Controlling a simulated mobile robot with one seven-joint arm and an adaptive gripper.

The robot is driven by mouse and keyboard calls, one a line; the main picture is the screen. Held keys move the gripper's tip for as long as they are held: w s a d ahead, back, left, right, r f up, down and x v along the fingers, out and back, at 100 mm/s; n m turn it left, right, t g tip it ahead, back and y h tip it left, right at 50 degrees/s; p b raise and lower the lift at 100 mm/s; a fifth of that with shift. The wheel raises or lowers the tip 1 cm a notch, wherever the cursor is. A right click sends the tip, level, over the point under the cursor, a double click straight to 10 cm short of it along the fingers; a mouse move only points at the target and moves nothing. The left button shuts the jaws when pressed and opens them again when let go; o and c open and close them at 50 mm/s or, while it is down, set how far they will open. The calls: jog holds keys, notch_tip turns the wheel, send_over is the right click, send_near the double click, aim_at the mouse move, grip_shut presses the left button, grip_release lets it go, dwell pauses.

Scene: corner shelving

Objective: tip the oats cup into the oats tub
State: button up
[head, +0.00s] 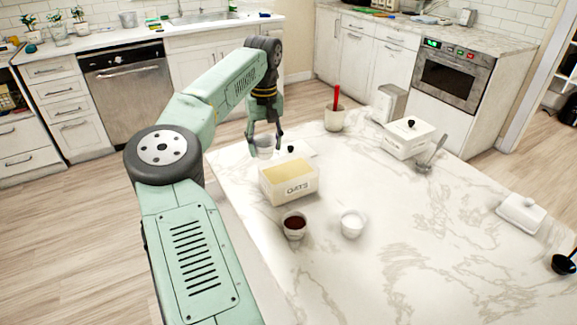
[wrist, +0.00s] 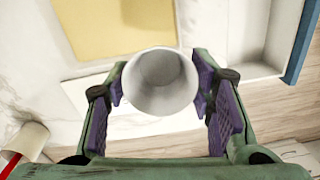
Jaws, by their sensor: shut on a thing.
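My gripper (head: 265,136) is shut on a pale cup (head: 263,147), above the counter's far left edge. In the wrist view the cup (wrist: 160,80) sits between the purple pads of my gripper (wrist: 160,90). Its round inside looks plain grey, with no oats that I can make out. The white oats tub (head: 290,188), marked OATS, stands open just in front of my gripper, with a flat tan fill showing. In the wrist view this tan fill (wrist: 115,25) lies above and left of the cup, so the cup is beside the fill, not over it.
A white lid with a black knob (head: 292,150) is behind the tub. A dark-filled cup (head: 294,226) and a white-filled cup (head: 352,223) stand in front. A crock with a red handle (head: 335,118) and a lidded tub (head: 409,140) are farther back.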

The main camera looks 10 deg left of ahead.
dwell(0.3)
jog(key=shift+r, duration=1.5)
